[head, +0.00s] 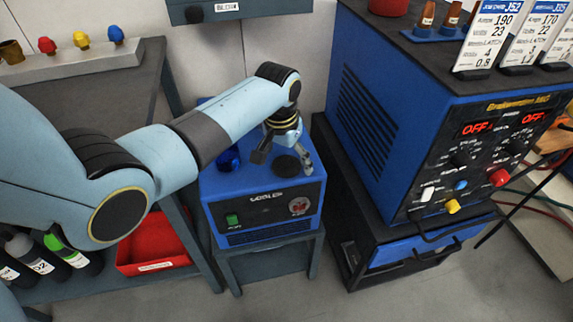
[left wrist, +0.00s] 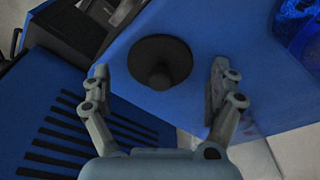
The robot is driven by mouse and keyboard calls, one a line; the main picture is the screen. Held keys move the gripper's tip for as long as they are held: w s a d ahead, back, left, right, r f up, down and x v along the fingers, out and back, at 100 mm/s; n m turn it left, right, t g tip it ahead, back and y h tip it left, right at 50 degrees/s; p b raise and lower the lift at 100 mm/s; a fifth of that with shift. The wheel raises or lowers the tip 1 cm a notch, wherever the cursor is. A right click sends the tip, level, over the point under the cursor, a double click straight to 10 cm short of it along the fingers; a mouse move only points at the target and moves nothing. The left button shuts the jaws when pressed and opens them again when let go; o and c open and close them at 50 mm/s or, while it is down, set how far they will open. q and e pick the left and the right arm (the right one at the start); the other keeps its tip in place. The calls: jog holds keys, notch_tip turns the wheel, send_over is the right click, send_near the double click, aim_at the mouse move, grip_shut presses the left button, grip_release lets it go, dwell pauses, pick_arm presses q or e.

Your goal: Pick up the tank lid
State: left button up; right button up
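The tank lid is a round black disc (head: 287,167) on the blue top of the cooler (head: 265,213). In the left wrist view the lid (left wrist: 172,48) shows a raised knob at its middle. My left gripper (head: 284,160) is just above the lid, pointing down at the cooler. In the left wrist view my left gripper (left wrist: 159,76) is open, with one finger to each side of the knob. Nothing is held, and I see no clear contact with the lid. My right gripper is not in view.
A blue glossy object (head: 228,159) stands on the cooler left of the lid. The large blue welding machine (head: 385,120) rises close on the right. A red bin (head: 155,245) and several bottles (head: 40,260) are at lower left. Clear floor lies in front.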

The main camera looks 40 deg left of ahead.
pick_arm(q)
jog(key=c, duration=1)
jog(key=shift+r, duration=0.1)
